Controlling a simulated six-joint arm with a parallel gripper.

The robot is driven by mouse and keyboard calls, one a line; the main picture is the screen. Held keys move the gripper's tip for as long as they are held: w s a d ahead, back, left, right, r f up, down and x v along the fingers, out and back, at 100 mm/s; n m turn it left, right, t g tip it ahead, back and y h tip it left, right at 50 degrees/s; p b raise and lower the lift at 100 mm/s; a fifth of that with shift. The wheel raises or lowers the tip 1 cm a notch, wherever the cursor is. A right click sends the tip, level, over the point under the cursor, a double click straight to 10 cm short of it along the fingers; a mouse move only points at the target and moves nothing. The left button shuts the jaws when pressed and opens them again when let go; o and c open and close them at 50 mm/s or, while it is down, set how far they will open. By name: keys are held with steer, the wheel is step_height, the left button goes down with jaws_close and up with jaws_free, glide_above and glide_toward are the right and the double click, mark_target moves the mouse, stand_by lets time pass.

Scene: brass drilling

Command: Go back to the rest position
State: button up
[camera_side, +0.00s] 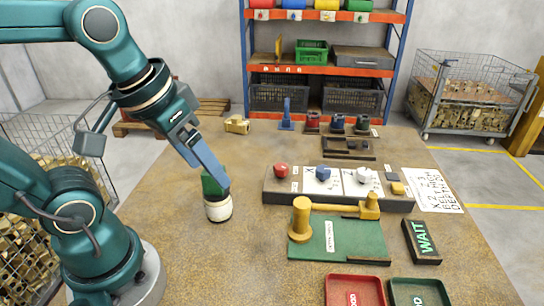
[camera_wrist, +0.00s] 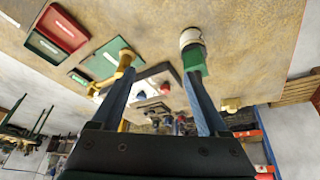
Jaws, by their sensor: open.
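My gripper (camera_side: 222,184) hangs at the left of the table in the side view, its blue fingers pointing down and to the right. In the wrist view the two fingers of my gripper (camera_wrist: 158,78) are spread wide with nothing between them. A white and green container (camera_side: 218,210) stands upright on the table by the fingertips. In the side view a finger overlaps its green upper part. In the wrist view the container (camera_wrist: 190,38) shows beyond one fingertip; I cannot tell if they touch.
A red tray (camera_side: 353,290), a green tray (camera_side: 420,292) and a WAIT sign (camera_side: 422,242) stand at the front right. A brass part (camera_side: 237,125) lies farther back.

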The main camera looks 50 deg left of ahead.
steer(key=shift+s+d+f+m+t, duration=0.5)
steer(key=shift+s+d+f+m, duration=0.2)
steer(key=shift+m, duration=0.2)
stand_by(0.6)
